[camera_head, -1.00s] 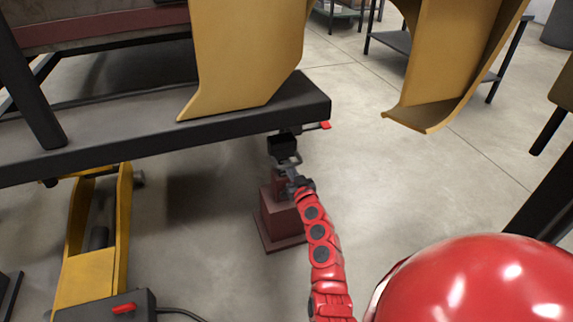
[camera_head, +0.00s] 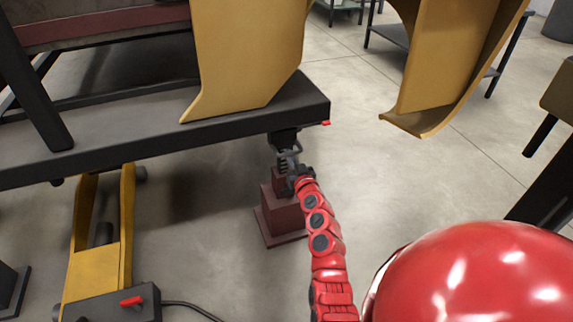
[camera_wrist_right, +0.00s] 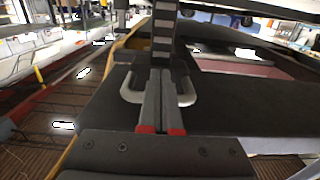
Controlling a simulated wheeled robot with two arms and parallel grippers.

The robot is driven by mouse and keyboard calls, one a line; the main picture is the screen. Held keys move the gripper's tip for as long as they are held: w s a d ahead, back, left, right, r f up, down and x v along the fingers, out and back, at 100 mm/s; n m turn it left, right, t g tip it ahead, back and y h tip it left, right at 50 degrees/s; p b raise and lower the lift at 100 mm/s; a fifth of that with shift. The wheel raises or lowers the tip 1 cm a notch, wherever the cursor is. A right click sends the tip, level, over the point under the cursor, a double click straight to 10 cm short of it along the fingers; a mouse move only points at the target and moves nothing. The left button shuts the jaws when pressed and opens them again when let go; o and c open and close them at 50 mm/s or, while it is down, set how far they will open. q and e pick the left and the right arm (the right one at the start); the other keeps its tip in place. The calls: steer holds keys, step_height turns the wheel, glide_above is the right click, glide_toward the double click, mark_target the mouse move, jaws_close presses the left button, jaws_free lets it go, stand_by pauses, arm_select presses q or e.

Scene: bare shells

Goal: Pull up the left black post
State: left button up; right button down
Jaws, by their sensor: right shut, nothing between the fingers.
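A black post (camera_head: 281,172) with ridges stands up out of a stepped maroon stand (camera_head: 284,214) under the right end of a black beam. Its black head (camera_head: 284,138) is close under the beam; I cannot tell whether they touch. A grey handle (camera_head: 291,151) sits on the post's near side. My right gripper (camera_head: 290,163) is at this handle with its fingers shut. In the right wrist view, my shut fingers (camera_wrist_right: 160,80) lie between the two sides of the grey handle (camera_wrist_right: 186,92), with the notched post (camera_wrist_right: 163,42) beyond. My left gripper is not in view.
The black beam (camera_head: 130,140) runs above the stand, with yellow curved panels (camera_head: 250,60) over it. A yellow jack (camera_head: 97,265) with a black box stands at the lower left. The concrete floor right of the stand is clear.

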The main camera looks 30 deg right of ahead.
steer(key=s+a+f+b, duration=0.2)
steer(key=s, duration=0.6)
steer(key=shift+s+f, duration=0.15)
steer(key=shift+s, duration=0.2)
stand_by(0.4)
steer(key=shift+a, duration=0.1)
